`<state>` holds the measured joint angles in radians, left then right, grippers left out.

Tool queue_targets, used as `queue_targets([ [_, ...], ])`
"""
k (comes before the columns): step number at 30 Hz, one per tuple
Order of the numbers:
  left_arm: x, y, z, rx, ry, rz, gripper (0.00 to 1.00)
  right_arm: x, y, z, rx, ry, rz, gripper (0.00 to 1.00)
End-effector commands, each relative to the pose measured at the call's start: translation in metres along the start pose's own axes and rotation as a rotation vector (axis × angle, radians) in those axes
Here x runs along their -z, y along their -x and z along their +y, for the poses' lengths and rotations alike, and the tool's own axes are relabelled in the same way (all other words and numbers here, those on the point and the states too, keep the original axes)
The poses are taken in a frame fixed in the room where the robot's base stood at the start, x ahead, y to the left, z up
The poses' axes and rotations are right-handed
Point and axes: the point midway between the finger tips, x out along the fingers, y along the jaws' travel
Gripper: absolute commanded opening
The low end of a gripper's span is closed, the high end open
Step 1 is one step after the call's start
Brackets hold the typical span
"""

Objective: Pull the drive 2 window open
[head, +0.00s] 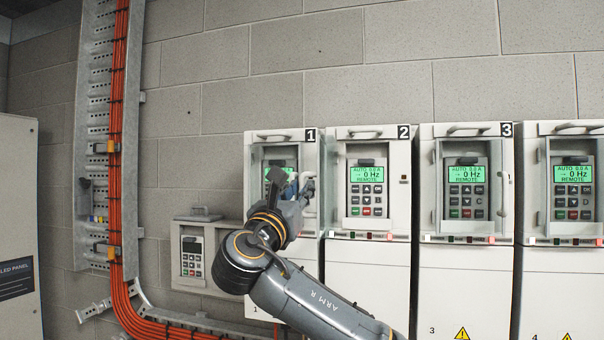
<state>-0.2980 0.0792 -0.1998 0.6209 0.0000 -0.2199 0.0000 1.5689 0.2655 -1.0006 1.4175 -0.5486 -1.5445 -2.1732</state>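Drive 2 (368,260) is the second white cabinet from the left. Its keypad (367,192) with the green display shows uncovered, and a small dark catch (403,180) is bare on its right side. No window pane or handle lies across its front, so its window appears swung out to the left, nearly edge-on. A pale upright handle (309,205) stands left of drive 2, in front of drive 1. My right gripper (298,188) is at this handle; its fingers are small and partly hidden, so its grip is unclear. My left gripper is out of view.
Drive 1 (255,270) is partly hidden behind my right arm. Drive 3 (466,280) has its window and handle across its front. A small grey keypad box (193,255) and an orange cable run (117,190) are on the left. A pale cabinet (18,210) stands far left.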

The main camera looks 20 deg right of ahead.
Motion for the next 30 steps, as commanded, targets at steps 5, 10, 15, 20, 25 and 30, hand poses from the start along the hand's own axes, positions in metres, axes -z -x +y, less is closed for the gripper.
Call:
queue_targets([
  [5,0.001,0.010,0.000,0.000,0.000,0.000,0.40,-0.001,-0.016,0.000,0.001,0.001,0.001,0.21],
  [10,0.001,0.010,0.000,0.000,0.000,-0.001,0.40,0.001,-0.018,0.000,-0.001,0.000,-0.001,0.21],
  [15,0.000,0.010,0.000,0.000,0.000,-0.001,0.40,0.001,-0.018,0.000,0.000,0.000,-0.001,0.19],
  [20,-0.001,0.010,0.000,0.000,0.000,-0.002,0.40,0.001,-0.018,0.000,0.000,-0.001,-0.001,0.00],
  [25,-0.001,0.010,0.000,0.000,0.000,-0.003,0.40,0.000,-0.018,0.000,0.000,-0.001,-0.001,0.00],
  [30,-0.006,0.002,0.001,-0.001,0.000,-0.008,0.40,0.003,-0.016,0.001,-0.001,-0.003,-0.001,0.00],
])
